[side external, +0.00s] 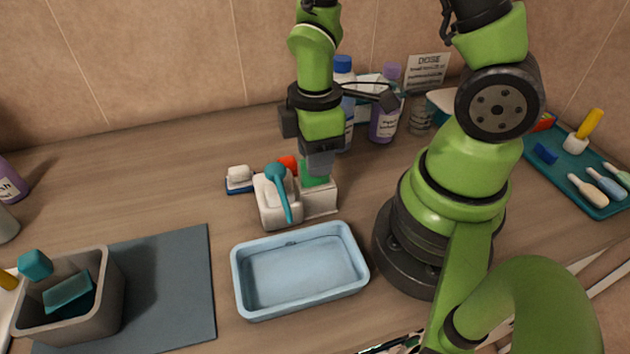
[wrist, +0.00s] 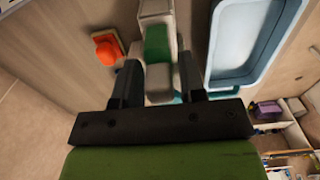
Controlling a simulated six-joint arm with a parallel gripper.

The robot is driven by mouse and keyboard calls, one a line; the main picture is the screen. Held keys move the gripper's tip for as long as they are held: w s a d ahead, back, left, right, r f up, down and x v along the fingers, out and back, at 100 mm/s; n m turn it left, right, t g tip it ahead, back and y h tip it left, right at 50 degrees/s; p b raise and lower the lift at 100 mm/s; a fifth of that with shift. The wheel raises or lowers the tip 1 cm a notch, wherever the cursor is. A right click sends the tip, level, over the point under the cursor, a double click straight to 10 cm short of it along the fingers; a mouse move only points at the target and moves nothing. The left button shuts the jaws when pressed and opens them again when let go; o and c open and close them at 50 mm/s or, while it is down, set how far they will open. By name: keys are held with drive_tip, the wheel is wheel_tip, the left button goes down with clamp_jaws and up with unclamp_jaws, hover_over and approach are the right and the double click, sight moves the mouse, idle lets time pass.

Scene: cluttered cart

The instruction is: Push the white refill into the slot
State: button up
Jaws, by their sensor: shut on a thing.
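My gripper (side external: 318,165) points down at a white block-like holder (side external: 320,201) with a green part (side external: 313,181) on top. In the wrist view its two dark fingers (wrist: 159,84) close on a pale block (wrist: 159,80), which looks like the white refill. The green part (wrist: 157,44) lies just beyond that block, in line with it, between pale walls. In the side view the gripper hides the block, and I cannot see the slot or how deep the block sits.
A white container (side external: 271,212) with a teal brush (side external: 281,190) stands close left of the holder. An orange knob (wrist: 106,50) is beside it. A light-blue tray (side external: 299,272) lies in front. Bottles (side external: 384,118) stand behind. A grey bin (side external: 72,314) is at left.

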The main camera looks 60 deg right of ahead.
drive_tip(key=o, duration=1)
wheel_tip(320, 180, up, 10)
drive_tip(key=shift+f, duration=0.1)
drive_tip(key=s+r+m+t, duration=0.1)
drive_tip(key=r+m+t, duration=0.1)
drive_tip(key=r+m, duration=0.1)
drive_tip(key=s+a+r+m+t+y, duration=0.1)
drive_tip(key=s+r+m+t, duration=0.1)
drive_tip(key=r+m, duration=0.2)
drive_tip(key=s+a+r+m+t+y, duration=0.1)
drive_tip(key=s+r+m+t, duration=0.1)
drive_tip(key=m, duration=0.4)
drive_tip(key=shift+s+a+r+t, duration=0.15)
drive_tip(key=shift+r+t, duration=0.15)
drive_tip(key=shift+r, duration=0.35)
drive_tip(key=shift+s+r+t, duration=0.1)
drive_tip(key=shift+r+t, duration=0.2)
drive_tip(key=shift+r, duration=0.3)
